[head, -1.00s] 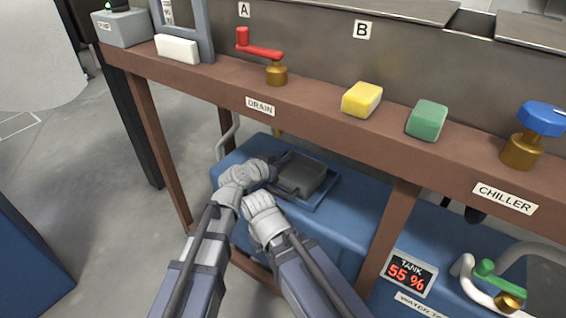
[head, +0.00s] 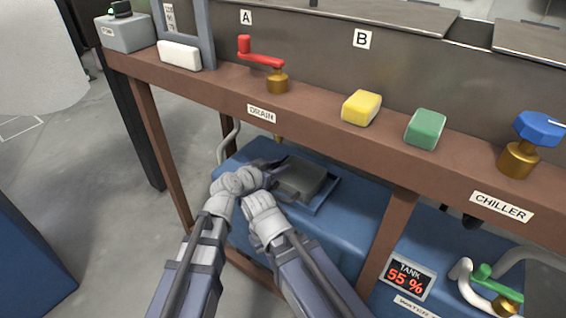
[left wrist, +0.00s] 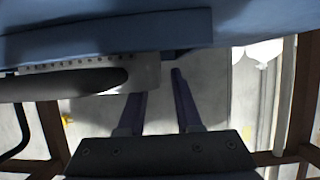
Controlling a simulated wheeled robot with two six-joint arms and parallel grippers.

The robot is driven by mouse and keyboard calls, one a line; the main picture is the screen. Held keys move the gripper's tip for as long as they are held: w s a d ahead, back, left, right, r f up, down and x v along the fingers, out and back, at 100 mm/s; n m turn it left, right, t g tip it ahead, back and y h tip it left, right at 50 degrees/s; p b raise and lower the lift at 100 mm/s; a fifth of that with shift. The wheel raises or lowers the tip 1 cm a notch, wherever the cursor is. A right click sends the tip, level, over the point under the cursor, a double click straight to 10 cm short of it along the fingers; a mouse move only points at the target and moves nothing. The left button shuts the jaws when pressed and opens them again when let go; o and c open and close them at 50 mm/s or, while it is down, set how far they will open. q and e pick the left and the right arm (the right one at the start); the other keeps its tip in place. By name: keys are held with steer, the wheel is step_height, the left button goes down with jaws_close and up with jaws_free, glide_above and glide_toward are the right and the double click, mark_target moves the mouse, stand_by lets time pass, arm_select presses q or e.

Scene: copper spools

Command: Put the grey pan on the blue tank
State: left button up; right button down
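The grey pan (head: 300,180) shows as a flat, dark grey shape over the top of the blue tank (head: 322,226), under the brown bench. A darker blue border shows around its right side; I cannot tell whether the pan touches the tank. My left gripper (head: 276,164) is at the pan's left end, partly hidden by its own wrist. In the left wrist view its two purple fingers (left wrist: 156,88) stand apart, with no object clearly held between them. My right wrist is just in front of the pan, and its fingers are hidden.
The brown bench edge (head: 330,145) overhangs the tank, with a bench leg (head: 390,235) to the right. A red-handled drain valve (head: 262,58), yellow block (head: 361,107), green block (head: 425,128) and blue-knobbed valve (head: 530,140) stand on it. A tank display (head: 405,276) reads 55 %.

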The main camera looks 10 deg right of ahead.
arm_select(q)
steer(key=p+v, duration=0.1)
steer(key=v, duration=0.3)
steer(key=shift+s+a, duration=0.1)
steer(key=shift+s, duration=0.05)
stand_by(1.2)
